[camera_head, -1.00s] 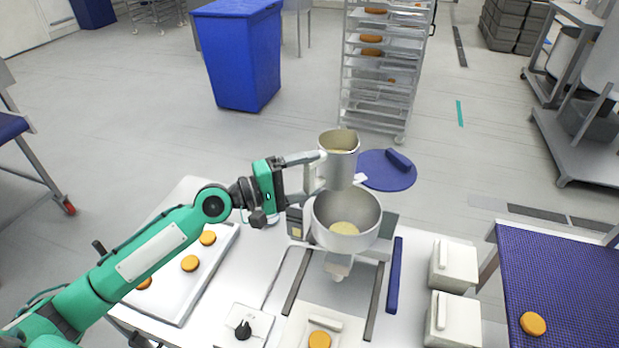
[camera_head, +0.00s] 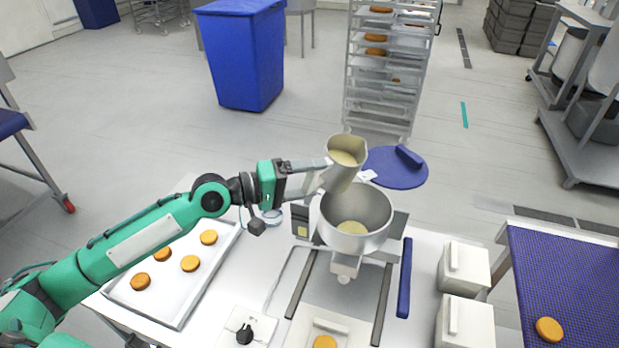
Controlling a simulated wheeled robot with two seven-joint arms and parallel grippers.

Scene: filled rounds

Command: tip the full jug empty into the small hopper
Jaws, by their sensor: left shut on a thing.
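My left gripper (camera_head: 318,178) is shut on the jug's handle side, left of the jug. The small hopper (camera_head: 372,204) is a round metal bowl on a stand on the white table, below the jug. A little pale filling lies at its bottom. No stream between jug and hopper shows. My right gripper is not in view.
A white tray (camera_head: 150,311) with several orange rounds lies at the left of the table. White boxes (camera_head: 466,268) stand at the right, near a blue belt (camera_head: 575,275).

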